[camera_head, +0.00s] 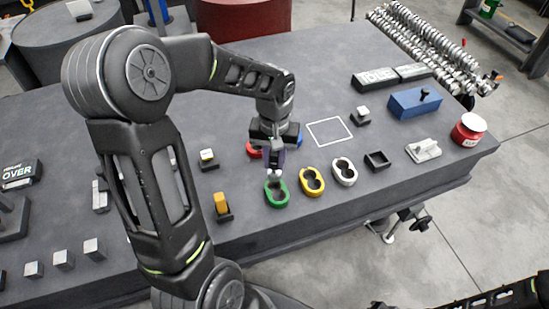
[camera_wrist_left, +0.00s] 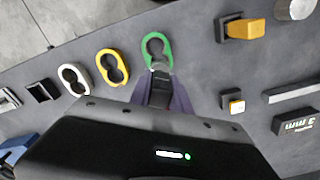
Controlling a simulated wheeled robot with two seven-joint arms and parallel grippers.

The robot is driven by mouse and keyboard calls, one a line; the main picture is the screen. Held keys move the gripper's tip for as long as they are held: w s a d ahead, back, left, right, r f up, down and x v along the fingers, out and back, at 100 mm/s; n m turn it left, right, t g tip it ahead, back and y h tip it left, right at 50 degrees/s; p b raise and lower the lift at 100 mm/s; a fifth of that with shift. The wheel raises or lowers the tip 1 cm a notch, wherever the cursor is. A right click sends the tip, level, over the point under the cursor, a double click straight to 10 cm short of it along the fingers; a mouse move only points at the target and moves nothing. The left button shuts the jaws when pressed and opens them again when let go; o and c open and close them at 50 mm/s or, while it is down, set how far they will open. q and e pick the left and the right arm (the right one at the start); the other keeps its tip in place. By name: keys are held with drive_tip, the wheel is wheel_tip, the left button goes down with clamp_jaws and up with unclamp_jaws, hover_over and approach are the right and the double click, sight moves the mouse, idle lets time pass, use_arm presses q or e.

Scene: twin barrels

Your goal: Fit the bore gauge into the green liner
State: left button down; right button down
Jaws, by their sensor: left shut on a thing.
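The green liner (camera_head: 268,197) is an upright-walled ring with two joined bores, on the dark table near its front edge. It also shows in the wrist view (camera_wrist_left: 168,46). My left gripper (camera_head: 274,164) is shut on the bore gauge (camera_head: 273,174), a small piece with a pale grey end. In the wrist view the gauge (camera_wrist_left: 160,66) sits between the fingers, its pale end overlapping the liner's lobe nearer the gripper. The other bore looks empty. I cannot tell whether the gauge's end is inside the bore or just above it. My right gripper is out of view.
A yellow liner (camera_head: 304,185) and a white liner (camera_head: 352,178) stand in a row to the right of the green one. A yellow block on a dark base (camera_head: 222,204) is to the left.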

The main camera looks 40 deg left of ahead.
sight(274, 172)
use_arm(q)
drive_tip(key=shift+f+b, duration=0.85)
drive_tip(key=shift+f, duration=0.6)
idle(0.7)
drive_tip(key=shift+f+b, duration=1.75)
drive_tip(key=shift+f, duration=0.15)
drive_tip(key=c, duration=1.1)
unclamp_jaws()
wheel_tip(274, 172, up, 8)
drive_tip(key=shift+f, duration=0.1)
idle(0.3)
